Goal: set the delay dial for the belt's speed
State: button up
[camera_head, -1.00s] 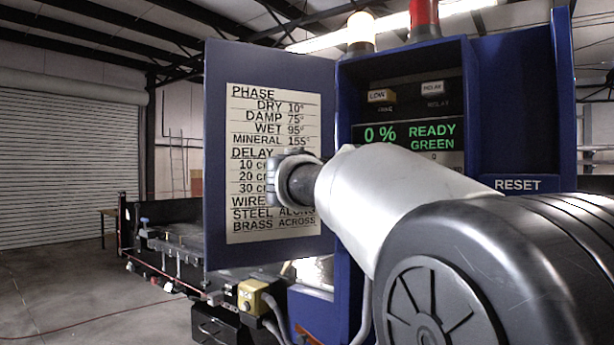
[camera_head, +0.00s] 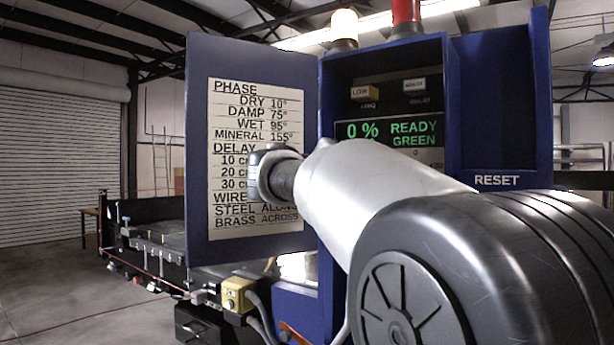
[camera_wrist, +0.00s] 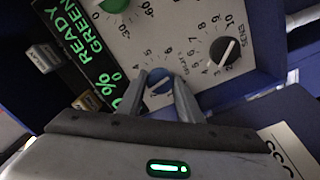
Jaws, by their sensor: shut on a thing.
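In the wrist view a blue dial (camera_wrist: 159,87) sits on the light panel face (camera_wrist: 165,35), ringed by numbers. My gripper (camera_wrist: 165,84) is shut on this blue dial, one finger on each side. Its label is partly covered, and I cannot read its setting exactly. In the head view my arm hides the dials and my gripper. The chart (camera_head: 228,150) on the open cabinet door lists phase angles and delay rows beginning 10, 20 and 30; my arm covers their ends.
A green knob (camera_wrist: 114,3) and a black knob marked SENS (camera_wrist: 224,52) sit near the blue dial. The display (camera_head: 388,132) reads 0 % READY GREEN. The blue door (camera_head: 197,225) stands open at the left. A yellow box (camera_head: 236,294) is below it.

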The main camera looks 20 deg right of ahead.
jog(key=n+p, duration=0.1)
jog(key=n, duration=1)
jog(key=shift+p, duration=0.3)
jog(key=shift+n, duration=0.3)
jog(key=o, duration=1)
jog(key=b+v, duration=0.2)
jog(key=v, duration=1.5)
jog(key=shift+s+a, duration=0.15)
jog(key=shift+a, duration=0.05)
jog(key=shift+f, duration=0.1)
